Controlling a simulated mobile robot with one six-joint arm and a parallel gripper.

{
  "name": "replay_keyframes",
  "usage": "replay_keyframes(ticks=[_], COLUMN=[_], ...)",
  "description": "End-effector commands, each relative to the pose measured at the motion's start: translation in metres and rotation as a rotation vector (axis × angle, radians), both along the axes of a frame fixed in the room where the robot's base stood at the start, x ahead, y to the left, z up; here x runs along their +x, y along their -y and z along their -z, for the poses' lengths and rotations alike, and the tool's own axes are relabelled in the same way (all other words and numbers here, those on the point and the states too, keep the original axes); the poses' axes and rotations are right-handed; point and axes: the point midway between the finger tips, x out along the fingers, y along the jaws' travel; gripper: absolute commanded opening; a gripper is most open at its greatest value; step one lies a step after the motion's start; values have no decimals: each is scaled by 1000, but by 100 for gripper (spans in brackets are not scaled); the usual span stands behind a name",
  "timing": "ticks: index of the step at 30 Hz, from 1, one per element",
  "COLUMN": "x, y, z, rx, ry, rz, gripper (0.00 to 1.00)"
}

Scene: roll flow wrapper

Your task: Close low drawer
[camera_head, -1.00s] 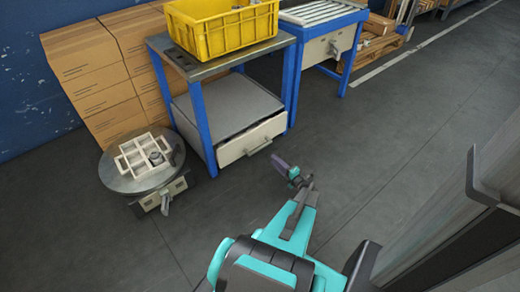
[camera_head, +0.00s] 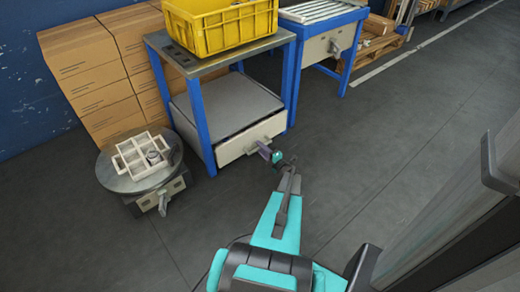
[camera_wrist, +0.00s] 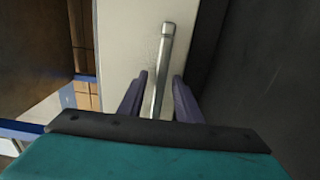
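The low drawer (camera_head: 236,147) has a beige front and sits under the grey box between the blue legs of the workbench. How far it stands out is hard to tell. Its metal bar handle (camera_wrist: 164,60) shows in the wrist view against the drawer front (camera_wrist: 122,45). In the wrist view, the purple fingers of my gripper (camera_wrist: 160,88) are apart, one on each side of the handle. A gap shows between the handle and the fingers.
A yellow crate (camera_head: 222,28) stands on the bench top (camera_head: 168,50). A round stand (camera_head: 113,182) with a white divided tray (camera_head: 126,168) is to the left. Cardboard boxes (camera_head: 90,70) are stacked behind. A grey panel edge (camera_head: 490,170) is at right. The floor (camera_head: 375,140) is clear.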

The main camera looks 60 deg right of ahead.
Motion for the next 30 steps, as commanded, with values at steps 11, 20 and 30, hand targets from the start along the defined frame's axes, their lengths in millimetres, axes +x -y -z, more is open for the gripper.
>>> replay_keyframes(ticks=[11, 20, 30], x=[4, 5, 16], y=[1, 1, 9], z=[-1, 0, 0], rx=[0, 0, -1], ry=[0, 0, 1], rz=[-1, -1, -3], gripper=[31, 0, 0])
